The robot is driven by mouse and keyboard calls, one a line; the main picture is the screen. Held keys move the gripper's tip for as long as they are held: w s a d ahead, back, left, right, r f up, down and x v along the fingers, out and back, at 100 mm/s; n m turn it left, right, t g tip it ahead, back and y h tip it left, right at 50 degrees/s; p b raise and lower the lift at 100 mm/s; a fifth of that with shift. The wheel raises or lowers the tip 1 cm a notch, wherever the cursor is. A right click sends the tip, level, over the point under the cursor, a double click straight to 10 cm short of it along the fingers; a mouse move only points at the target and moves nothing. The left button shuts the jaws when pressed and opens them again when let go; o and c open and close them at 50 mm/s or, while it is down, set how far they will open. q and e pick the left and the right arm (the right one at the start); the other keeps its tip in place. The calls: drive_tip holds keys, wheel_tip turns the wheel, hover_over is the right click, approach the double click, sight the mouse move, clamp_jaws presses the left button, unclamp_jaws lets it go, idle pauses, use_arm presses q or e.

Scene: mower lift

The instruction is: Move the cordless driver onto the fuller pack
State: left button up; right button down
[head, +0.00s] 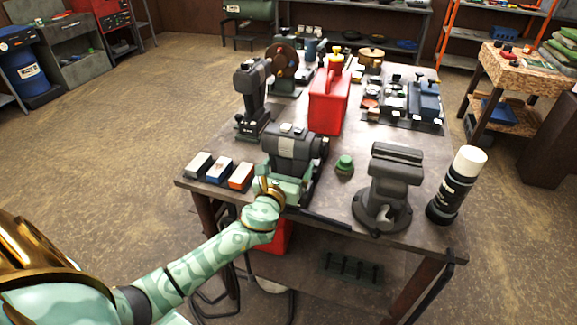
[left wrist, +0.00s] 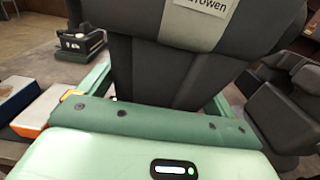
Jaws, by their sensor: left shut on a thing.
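The cordless driver (head: 293,143), a large dark grey body, is at the front of the workbench. My left gripper (head: 281,186) is shut on its ribbed lower part. In the left wrist view the driver (left wrist: 185,70) fills the middle between the two fingers, with a partly cut-off label above. Three small packs lie in a row to its left: a dark one (head: 198,165), a blue one (head: 219,171) and an orange one (head: 240,176). The charge of each cannot be read. Whether the driver touches the bench is hidden. My right gripper is not in view.
On the workbench (head: 226,142), a dark upright tool (head: 252,100) and a red can (head: 328,100) stand behind the driver. A green knob-like thing (head: 344,165), a grey vise (head: 388,187) and a black spray can (head: 457,185) stand to the right.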

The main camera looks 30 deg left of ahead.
use_arm(q)
drive_tip(key=shift+r, duration=0.15)
drive_tip(key=o, duration=1.6)
drive_tip(key=shift+o, duration=0.2)
drive_tip(key=shift+s+f, duration=0.1)
drive_tip(key=shift+f, duration=0.1)
drive_tip(key=shift+s+d, duration=0.15)
drive_tip(key=shift+s, duration=0.3)
drive_tip(key=v, duration=1.5)
drive_tip(key=shift+s, duration=0.2)
drive_tip(key=shift+r, duration=0.1)
